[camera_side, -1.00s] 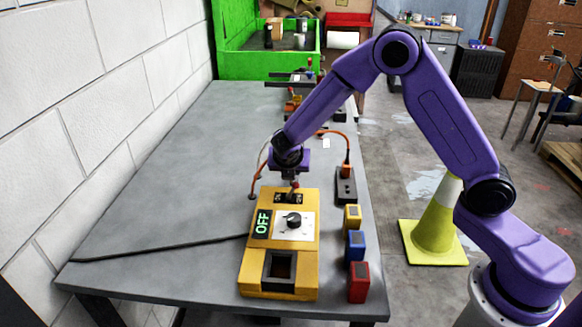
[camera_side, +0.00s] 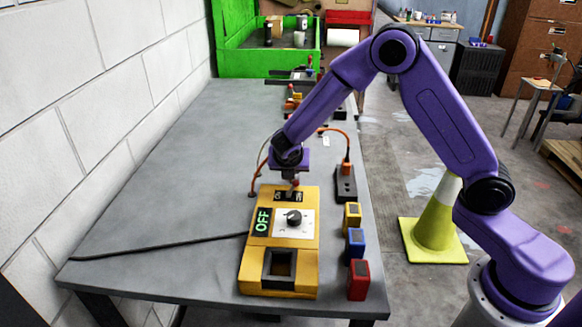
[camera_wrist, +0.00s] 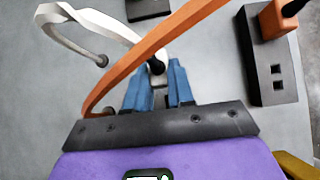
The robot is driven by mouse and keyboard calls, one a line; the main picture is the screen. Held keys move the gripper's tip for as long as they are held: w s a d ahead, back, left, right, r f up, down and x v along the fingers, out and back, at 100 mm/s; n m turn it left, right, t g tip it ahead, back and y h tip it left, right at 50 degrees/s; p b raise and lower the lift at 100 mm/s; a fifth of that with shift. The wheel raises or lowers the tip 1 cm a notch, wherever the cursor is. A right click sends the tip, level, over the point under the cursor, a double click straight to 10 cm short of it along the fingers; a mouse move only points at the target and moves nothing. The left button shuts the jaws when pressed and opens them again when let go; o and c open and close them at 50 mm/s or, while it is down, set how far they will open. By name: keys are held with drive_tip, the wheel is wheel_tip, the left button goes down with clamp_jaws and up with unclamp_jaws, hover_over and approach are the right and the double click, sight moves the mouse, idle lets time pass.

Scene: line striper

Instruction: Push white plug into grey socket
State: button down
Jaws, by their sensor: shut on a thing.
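My gripper (camera_wrist: 158,88), with blue fingers in the wrist view, is shut on the white plug (camera_wrist: 157,64) at the end of a white cable. The fingers hide most of the plug. In the side view my gripper (camera_side: 291,184) appears just behind the yellow control box, left of the dark grey socket strip (camera_side: 345,184). The strip (camera_wrist: 272,75) also shows at the right of the wrist view, apart from the plug.
The orange cable (camera_wrist: 170,42) crosses close by the fingers. The yellow box (camera_side: 250,265) reads OFF. Yellow (camera_side: 352,217), blue (camera_side: 355,245) and red (camera_side: 358,282) blocks line the table's right edge. The table's left side is mostly clear, apart from a black cable (camera_side: 150,249).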

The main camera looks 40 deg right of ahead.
drive_tip(key=shift+s+a+r, duration=0.15)
drive_tip(key=shift+s+a, duration=0.05)
drive_tip(key=shift+r, duration=0.25)
drive_tip(key=shift+w+d+r, duration=0.1)
drive_tip(key=shift+w+d, duration=0.1)
idle(0.7)
drive_tip(key=shift+f, duration=0.6)
idle(1.2)
drive_tip(key=shift+s+a+f, duration=0.1)
drive_tip(key=shift+s, duration=0.1)
idle(0.4)
drive_tip(key=shift+r, duration=0.2)
drive_tip(key=shift+a+r, duration=0.1)
drive_tip(key=shift+r, duration=0.35)
